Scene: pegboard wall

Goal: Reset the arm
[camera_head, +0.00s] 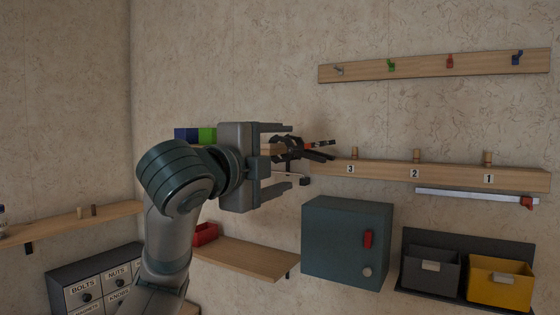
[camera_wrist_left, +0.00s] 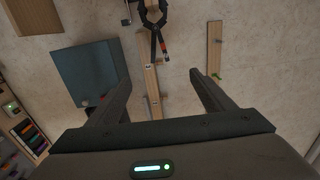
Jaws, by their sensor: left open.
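My left gripper (camera_head: 294,155) is in the middle of the head view, pointing right, with its two fingers spread apart. In the left wrist view its fingers (camera_wrist_left: 158,74) stand wide apart with nothing gripped between them. A black clamp-like tool with orange-red marks (camera_head: 318,156) is at the left end of the numbered wooden rail, beyond the fingers and partly hidden by them. The tool also shows in the left wrist view (camera_wrist_left: 153,22), ahead of the fingertips. My right gripper is in neither view.
The rail (camera_head: 450,175) has pegs marked 3, 2 and 1. A hook rail (camera_head: 430,67) is above. A teal cabinet (camera_head: 345,240), grey bin (camera_head: 431,270) and yellow bin (camera_head: 500,283) are below. A wooden shelf (camera_head: 245,258) has a red box (camera_head: 204,234). A drawer unit (camera_head: 95,280) is lower left.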

